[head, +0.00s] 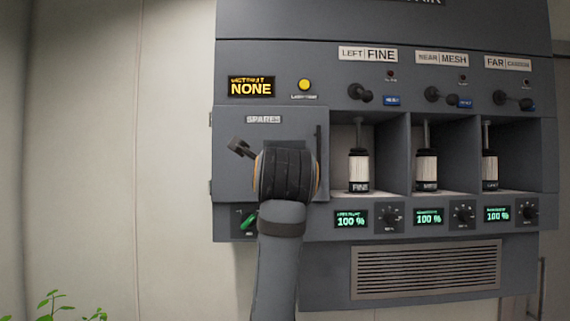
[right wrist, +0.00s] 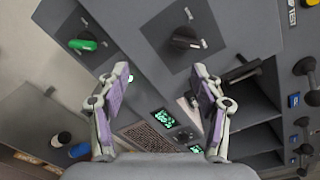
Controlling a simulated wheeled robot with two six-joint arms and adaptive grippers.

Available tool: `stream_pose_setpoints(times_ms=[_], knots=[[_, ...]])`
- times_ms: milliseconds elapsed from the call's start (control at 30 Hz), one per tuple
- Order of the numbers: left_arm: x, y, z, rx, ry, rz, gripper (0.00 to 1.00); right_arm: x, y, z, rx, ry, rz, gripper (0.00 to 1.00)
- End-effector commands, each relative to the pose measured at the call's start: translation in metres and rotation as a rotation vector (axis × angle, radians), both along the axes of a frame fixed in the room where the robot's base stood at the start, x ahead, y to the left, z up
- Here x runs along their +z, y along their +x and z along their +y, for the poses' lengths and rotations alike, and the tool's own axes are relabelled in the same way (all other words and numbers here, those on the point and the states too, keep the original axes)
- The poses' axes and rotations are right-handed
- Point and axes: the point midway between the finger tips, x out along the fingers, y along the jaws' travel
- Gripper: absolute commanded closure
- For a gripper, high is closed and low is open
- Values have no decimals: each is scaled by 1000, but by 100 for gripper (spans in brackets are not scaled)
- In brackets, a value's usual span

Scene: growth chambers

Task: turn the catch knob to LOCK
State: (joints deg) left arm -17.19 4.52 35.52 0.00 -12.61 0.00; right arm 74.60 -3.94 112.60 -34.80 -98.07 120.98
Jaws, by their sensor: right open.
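A black knob (right wrist: 185,39), which looks like the catch knob, sits on a dark square plate in the right wrist view. A small white mark lies above it; I cannot read a LOCK label. My right gripper (right wrist: 162,70) is open and empty, its purple-padded fingers spread. The knob shows beyond the fingertips, nearer the right finger, and apart from both. My left gripper is in neither view.
A green knob (right wrist: 82,44) is left of the black one; it also shows low in the head view (head: 250,219). A dark door handle (head: 319,150) stands right of my wrist. Open bays with cartridges (head: 359,170) and dials (head: 391,217) lie further right.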

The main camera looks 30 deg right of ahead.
Motion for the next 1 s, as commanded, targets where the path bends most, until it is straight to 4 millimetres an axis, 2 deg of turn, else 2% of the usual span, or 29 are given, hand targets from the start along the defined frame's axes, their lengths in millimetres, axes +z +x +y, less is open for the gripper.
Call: stream_pose_setpoints(times_ms=[33, 100, 300, 467, 700, 833, 1000], knots=[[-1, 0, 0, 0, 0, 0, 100, 17, -12, 0, -8, 47, -57, 34], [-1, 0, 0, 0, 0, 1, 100, 29, -22, -1, -17, 93, -102, 34], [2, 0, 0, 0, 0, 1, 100, 36, -24, -3, -22, 115, -123, 34], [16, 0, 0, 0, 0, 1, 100, 38, -3, -17, -25, 111, -118, 34], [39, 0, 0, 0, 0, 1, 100, 38, 41, -43, -23, 110, -117, 34], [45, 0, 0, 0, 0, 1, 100, 37, 56, -52, -21, 111, -120, 34], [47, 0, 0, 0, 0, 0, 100, 35, 64, -56, -20, 111, -121, 34]])
